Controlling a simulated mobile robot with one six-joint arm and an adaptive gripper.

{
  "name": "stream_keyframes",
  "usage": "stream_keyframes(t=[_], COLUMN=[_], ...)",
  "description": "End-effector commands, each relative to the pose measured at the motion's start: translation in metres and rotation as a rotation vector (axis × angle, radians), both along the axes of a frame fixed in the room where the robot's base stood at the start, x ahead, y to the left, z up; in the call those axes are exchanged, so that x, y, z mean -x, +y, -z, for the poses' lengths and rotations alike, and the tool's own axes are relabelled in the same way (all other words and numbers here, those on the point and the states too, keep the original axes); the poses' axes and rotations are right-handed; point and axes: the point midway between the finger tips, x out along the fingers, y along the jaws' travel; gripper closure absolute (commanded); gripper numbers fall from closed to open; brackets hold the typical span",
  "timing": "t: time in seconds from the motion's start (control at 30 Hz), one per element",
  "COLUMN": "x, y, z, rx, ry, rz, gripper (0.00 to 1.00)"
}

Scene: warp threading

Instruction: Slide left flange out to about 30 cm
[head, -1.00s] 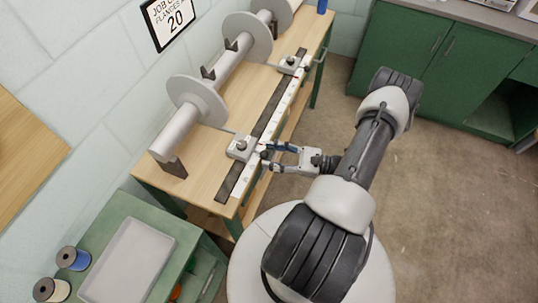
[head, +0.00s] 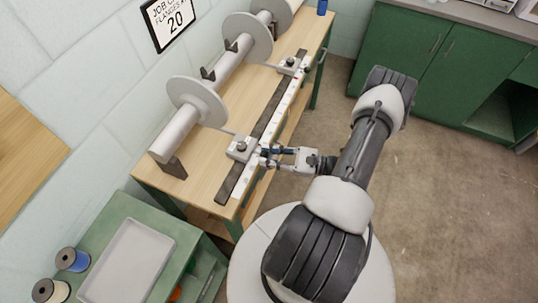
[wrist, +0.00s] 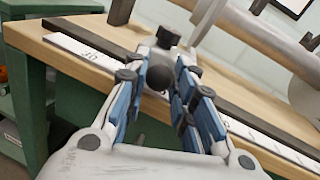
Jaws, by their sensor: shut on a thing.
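The left flange (head: 207,97) is a light grey disc on the long grey beam (head: 176,134), near the beam's close end. A thin rod joins it to a clamp block (head: 238,149) with a dark top knob, which sits on the dark rail along the bench. In the wrist view the top knob (wrist: 168,36) stands beyond a black ball knob (wrist: 159,77) on the block's front. My gripper (head: 269,156) is at the block's front side, its blue-padded fingers (wrist: 160,92) closed around the ball knob. The fingers partly hide the block.
A white ruler strip (head: 281,110) runs beside the rail on the wooden bench. A second flange (head: 248,35) and its block (head: 290,64) are farther along. A wall sign (head: 168,20) shows 20. A green cart with a grey tray (head: 128,262) and spools stands at lower left.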

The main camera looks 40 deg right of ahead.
Motion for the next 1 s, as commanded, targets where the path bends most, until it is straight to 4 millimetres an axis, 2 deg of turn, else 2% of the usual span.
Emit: stream_keyframes(t=[0.1,0.43,0.53,0.63,0.8,1.0], x=[0.000,0.000,0.002,0.010,0.029,0.047], y=[0.000,0.000,0.005,0.023,0.071,0.113], z=[0.000,0.000,0.000,-0.001,-0.002,0.000], rx=[0.000,0.000,-0.003,-0.009,-0.012,-0.006], ry=[0.000,0.000,0.002,0.003,0.006,0.004], rz=[0.000,0.000,0.000,0.000,-0.002,0.000], gripper=[1.00,1.00,1.00,1.00,1.00,1.00])
